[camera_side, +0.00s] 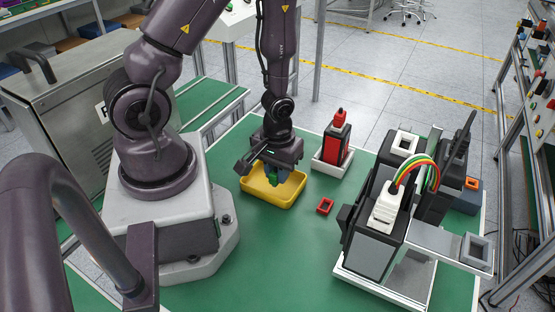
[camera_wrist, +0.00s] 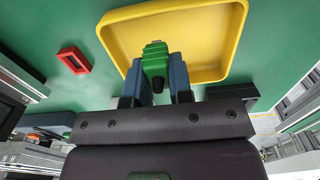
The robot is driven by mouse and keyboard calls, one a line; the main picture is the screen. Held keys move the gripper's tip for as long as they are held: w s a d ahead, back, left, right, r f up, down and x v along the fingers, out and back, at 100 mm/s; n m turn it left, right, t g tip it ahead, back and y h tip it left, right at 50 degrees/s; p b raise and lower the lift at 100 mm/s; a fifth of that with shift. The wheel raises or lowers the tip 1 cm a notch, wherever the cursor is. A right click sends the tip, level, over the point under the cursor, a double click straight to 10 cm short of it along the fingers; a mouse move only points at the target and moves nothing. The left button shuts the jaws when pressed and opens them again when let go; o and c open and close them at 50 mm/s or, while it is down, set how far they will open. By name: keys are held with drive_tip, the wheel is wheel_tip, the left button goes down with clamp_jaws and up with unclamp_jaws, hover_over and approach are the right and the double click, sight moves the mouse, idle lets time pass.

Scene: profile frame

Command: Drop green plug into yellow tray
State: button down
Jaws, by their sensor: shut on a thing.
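My gripper (camera_side: 276,172) is over the yellow tray (camera_side: 271,199), pointing down. It is shut on the green plug (camera_wrist: 155,58), which sits between its two blue fingers in the wrist view. The plug also shows as a small green patch in the side view (camera_side: 273,178), partly hidden by the gripper. In the wrist view the plug overlaps the near part of the yellow tray (camera_wrist: 236,40). I cannot tell whether the plug touches the tray floor. The rest of the tray looks empty.
A small red frame (camera_side: 325,206) lies on the green table right of the tray. A red and black device (camera_side: 337,140) stands in a white holder (camera_side: 331,166) behind it. A grey fixture with a white connector (camera_side: 386,208) and coloured wires stands further right. The front table area is clear.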

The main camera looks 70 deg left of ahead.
drive_tip(key=shift+f, duration=0.55)
drive_tip(key=c, duration=0.9)
unclamp_jaws()
drive_tip(key=shift+c, duration=0.2)
drive_tip(key=shift+r, duration=0.15)
wheel_tip(320, 180, up, 13)
